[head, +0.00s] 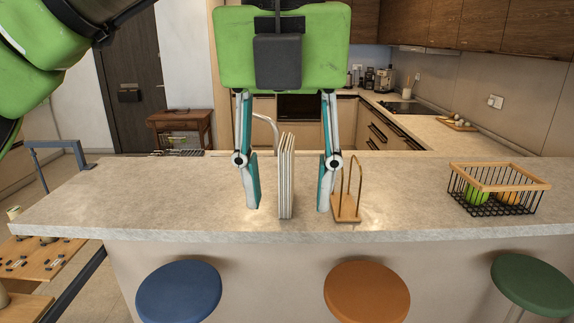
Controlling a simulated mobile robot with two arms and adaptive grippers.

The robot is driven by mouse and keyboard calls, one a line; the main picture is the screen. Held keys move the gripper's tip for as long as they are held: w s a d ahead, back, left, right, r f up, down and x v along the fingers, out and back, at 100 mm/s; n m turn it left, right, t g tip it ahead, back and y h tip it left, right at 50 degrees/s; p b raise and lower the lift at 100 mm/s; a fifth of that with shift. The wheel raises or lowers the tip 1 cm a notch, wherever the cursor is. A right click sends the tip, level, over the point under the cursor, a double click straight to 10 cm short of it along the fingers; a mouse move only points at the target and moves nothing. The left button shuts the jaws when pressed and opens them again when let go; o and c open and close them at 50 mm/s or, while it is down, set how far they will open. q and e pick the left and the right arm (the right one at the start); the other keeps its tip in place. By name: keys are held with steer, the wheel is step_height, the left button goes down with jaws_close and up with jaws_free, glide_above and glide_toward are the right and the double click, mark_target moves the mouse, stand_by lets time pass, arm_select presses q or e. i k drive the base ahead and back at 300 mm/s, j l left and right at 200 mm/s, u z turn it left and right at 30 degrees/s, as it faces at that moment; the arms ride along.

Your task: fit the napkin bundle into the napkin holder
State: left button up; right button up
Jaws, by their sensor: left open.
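The napkin bundle (286,178) stands upright on the stone counter as a thin, pale, layered slab. My left gripper (288,205) is above the counter with its two fingers pointing down, one on each side of the bundle. The fingers are open, with a gap showing on both sides of it. The napkin holder (346,207) has a wooden base and upright brass-coloured wire loops. It stands just right of the gripper's right finger, and that finger overlaps its left edge in the picture. My right gripper is not in view.
A black wire basket (495,190) with a wooden rim holds green and orange fruit on the counter's right. Blue (179,292), orange (366,292) and green (532,284) stools stand in front. The counter's left part (130,195) is clear. A faucet (266,122) rises behind the bundle.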

mark_target(346, 210)
steer(key=i, duration=1.45)
